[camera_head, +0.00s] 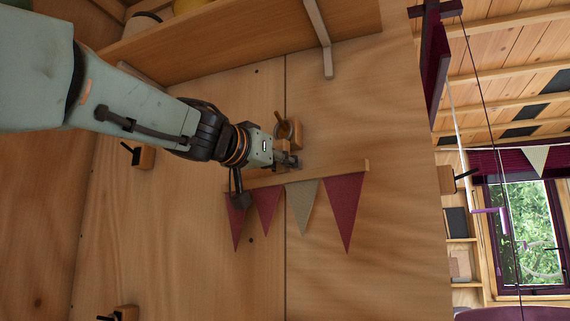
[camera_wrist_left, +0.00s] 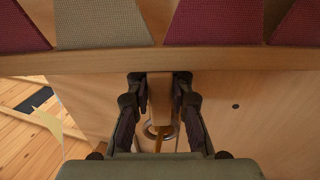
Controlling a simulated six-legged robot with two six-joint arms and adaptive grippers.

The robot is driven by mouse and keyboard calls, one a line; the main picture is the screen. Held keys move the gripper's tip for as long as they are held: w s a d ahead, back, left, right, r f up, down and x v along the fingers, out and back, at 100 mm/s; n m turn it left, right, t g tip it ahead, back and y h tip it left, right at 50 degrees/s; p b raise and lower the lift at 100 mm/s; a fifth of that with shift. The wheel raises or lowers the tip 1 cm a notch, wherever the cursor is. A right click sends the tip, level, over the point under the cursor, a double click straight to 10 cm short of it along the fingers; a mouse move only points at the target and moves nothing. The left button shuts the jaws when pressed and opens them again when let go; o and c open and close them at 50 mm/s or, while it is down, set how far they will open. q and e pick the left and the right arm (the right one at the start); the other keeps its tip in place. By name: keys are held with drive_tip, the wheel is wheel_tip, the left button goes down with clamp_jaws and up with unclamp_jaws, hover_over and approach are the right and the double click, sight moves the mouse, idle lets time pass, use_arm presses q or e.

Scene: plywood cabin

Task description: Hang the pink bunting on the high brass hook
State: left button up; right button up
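The bunting is a wooden bar (camera_head: 310,175) with dark pink flags (camera_head: 344,205) and a beige flag (camera_head: 302,203) hanging from it, in front of the plywood wall. In the left wrist view the bar (camera_wrist_left: 220,60) crosses the top. My left gripper (camera_head: 292,161) is closed around a wooden tab (camera_wrist_left: 160,92) on the bar. A brass hook on a wooden block (camera_head: 297,133) is just above the gripper. In the wrist view a metal ring (camera_wrist_left: 148,131) shows beyond the fingers around a brass-coloured piece; I cannot tell whether it is hooked. My right gripper is out of view.
A wooden shelf (camera_head: 230,35) with a bracket (camera_head: 320,38) is above. Dark hooks on wooden blocks (camera_head: 146,158) are on the wall at left and lower left. A window (camera_head: 525,225) is at the right. The wall below the flags is clear.

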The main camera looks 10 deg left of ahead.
use_arm(q)
drive_tip(key=o, duration=0.5)
drive_tip(key=shift+s+r, duration=0.1)
drive_tip(key=shift+s, duration=0.1)
drive_tip(key=shift+c, duration=0.2)
drive_tip(key=shift+w, duration=0.15)
